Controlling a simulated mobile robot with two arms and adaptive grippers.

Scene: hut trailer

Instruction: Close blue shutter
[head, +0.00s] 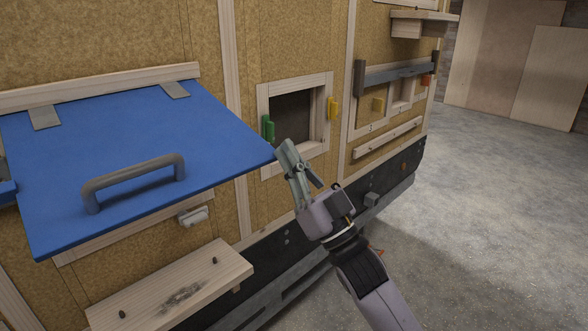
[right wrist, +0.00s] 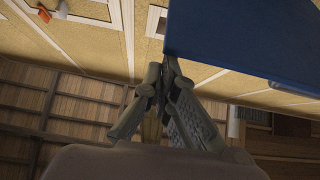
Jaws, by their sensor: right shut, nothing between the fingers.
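The blue shutter (head: 130,150) is a flat panel hinged along its top edge to the trailer wall by two grey hinges. It is swung up and sticks out from the wall. A grey handle (head: 135,180) is on its face. My right gripper (head: 286,150) is shut and empty, with its fingertips close by the shutter's right corner. The right wrist view also shows the shutter (right wrist: 250,40), its corner close by the fingertips (right wrist: 165,72). I cannot tell whether they touch. My left gripper is not in view.
A wooden shelf (head: 170,290) juts out below the shutter. A grey latch (head: 194,216) is below the shutter. The concrete floor (head: 480,200) at right is clear.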

